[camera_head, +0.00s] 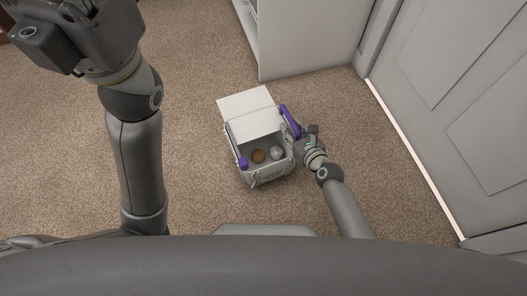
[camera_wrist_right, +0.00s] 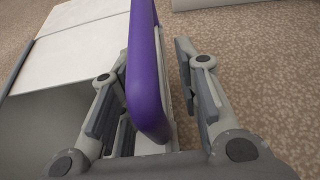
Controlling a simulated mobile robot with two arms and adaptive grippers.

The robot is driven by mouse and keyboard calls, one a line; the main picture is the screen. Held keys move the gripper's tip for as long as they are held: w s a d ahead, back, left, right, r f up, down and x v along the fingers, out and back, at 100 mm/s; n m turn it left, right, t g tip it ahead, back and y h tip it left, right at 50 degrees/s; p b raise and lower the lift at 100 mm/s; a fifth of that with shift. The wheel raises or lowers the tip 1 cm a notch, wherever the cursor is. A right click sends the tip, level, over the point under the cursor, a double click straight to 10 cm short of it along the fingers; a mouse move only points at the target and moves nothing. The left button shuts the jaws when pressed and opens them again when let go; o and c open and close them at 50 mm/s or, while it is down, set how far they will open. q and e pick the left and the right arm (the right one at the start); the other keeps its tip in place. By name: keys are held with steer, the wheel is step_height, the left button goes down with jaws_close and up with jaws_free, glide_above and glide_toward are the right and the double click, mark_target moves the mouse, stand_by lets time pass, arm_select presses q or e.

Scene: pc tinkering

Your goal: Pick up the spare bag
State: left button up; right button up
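No other bag shows, so I take the grey-white open-topped carrier (camera_head: 268,176) on the carpet for the spare bag. It has white flaps (camera_head: 245,102) folded toward the back and purple handles at its sides. A brown round thing and a pale round thing lie inside. My right gripper (camera_head: 299,138) is at its right side by the right purple handle (camera_head: 286,119). In the right wrist view the handle (camera_wrist_right: 148,75) stands between the open fingers (camera_wrist_right: 147,62), with a gap to the right finger. My left arm is raised at the left; its fingers are not visible.
A white cabinet (camera_head: 310,40) stands just behind the carrier. A pale panelled door (camera_head: 465,100) is at the right. The brown carpet (camera_head: 195,130) is clear to the left of the carrier.

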steer(key=shift+c, duration=0.3)
jaws_close()
steer(key=shift+r, duration=0.2)
